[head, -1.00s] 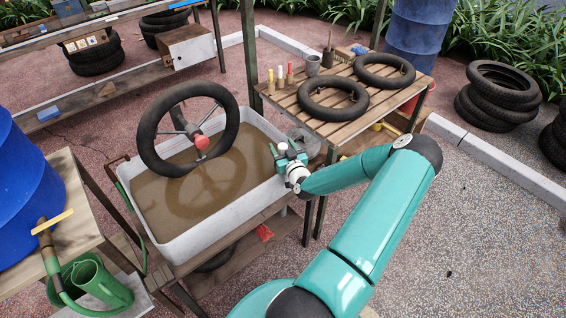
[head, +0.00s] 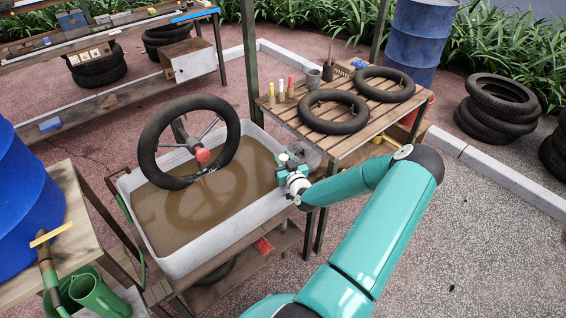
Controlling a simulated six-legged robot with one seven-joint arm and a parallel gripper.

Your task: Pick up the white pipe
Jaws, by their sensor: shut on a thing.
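My gripper (head: 287,163) is at the right edge of the white tub (head: 197,258), at about rim height. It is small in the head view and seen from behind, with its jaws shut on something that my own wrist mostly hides. I cannot make out a white pipe for certain in this view. A pale grey rounded thing (head: 304,148) shows just behind my gripper, beside the slatted table; I cannot tell whether the two touch.
The tub holds brown water, with a dark spoked wheel (head: 152,152) standing over it. The slatted table (head: 345,145) bears two tyres (head: 334,128) and several small bottles. A blue drum (head: 30,190) is at the left. Open paving lies right of my arm.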

